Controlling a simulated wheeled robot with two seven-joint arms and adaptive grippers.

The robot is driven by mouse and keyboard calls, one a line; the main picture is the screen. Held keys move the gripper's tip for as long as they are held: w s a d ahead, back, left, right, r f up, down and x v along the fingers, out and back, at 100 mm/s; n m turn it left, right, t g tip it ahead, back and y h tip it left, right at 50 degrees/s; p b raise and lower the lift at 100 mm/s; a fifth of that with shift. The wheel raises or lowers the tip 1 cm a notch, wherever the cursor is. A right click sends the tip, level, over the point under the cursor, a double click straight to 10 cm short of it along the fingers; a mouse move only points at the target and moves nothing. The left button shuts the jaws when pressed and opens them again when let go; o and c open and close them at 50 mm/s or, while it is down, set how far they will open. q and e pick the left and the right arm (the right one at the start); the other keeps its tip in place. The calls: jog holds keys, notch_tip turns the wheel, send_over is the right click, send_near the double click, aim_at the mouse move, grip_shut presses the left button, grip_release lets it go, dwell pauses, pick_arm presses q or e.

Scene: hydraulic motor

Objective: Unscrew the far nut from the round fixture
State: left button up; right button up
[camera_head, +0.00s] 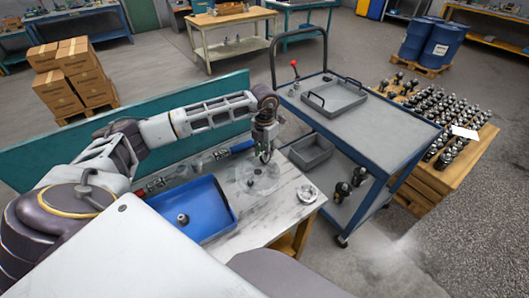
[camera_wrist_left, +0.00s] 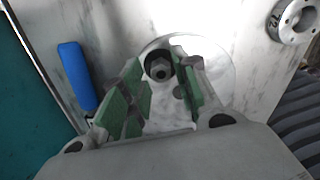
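The round fixture (camera_head: 258,178) is a pale, clear-looking disc on the white marbled table; it also shows in the left wrist view (camera_wrist_left: 215,66). A dark grey nut (camera_wrist_left: 159,67) stands near its middle in the left wrist view. My left gripper (camera_head: 265,157) is above the fixture, pointing down. In the left wrist view its green-padded fingers (camera_wrist_left: 165,92) are apart, with the nut showing between and just beyond them; I cannot tell whether they touch it. A second nut on the fixture is not distinguishable. My right gripper is not in view.
A blue tray (camera_head: 219,198) with a small metal part (camera_head: 183,218) inside stands left of the fixture. A metal ring (camera_head: 308,194) lies to its right. A blue-handled tool (camera_head: 241,146) lies behind, near the teal panel (camera_head: 60,150). A blue-framed cart (camera_head: 385,130) stands to the right.

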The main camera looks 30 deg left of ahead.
pick_arm(q)
jog(key=shift+m, duration=0.9)
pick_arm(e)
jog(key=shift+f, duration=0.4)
pick_arm(q)
jog(key=shift+b, duration=0.4)
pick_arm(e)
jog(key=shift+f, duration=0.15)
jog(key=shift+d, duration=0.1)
pick_arm(q)
jog(key=shift+c, duration=0.4)
jog(key=shift+d, duration=0.1)
grip_shut()
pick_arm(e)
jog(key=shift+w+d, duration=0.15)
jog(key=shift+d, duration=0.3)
pick_arm(q)
jog(key=shift+n, duration=0.3)
